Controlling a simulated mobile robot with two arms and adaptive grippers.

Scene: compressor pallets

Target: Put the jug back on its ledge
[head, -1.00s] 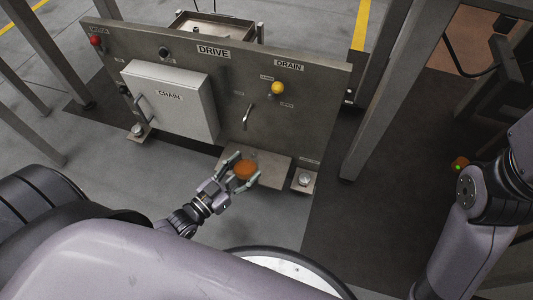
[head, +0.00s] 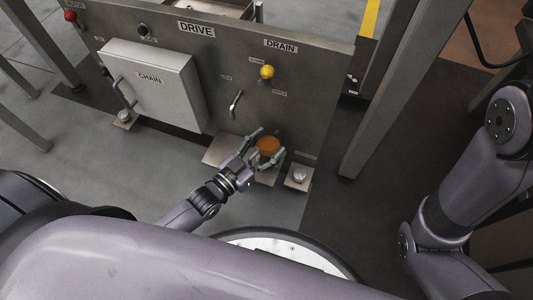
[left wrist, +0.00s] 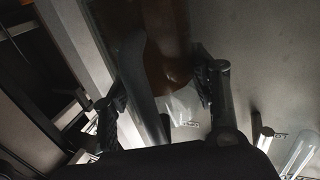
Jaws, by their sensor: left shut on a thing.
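The orange-brown jug (head: 267,146) is held between the fingers of my left gripper (head: 269,144), in front of the panel's lower edge and over the right part of a flat metal ledge (head: 222,151). I cannot tell whether the jug touches the ledge. In the left wrist view the jug (left wrist: 168,55) is a dark brown shape between the two fingers (left wrist: 165,108), its lower part hidden or blurred. My right arm is at the right edge of the head view; its gripper is not seen.
A small bracket with a metal fitting (head: 299,175) sits just right of the ledge. A steel post (head: 385,110) stands further right.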

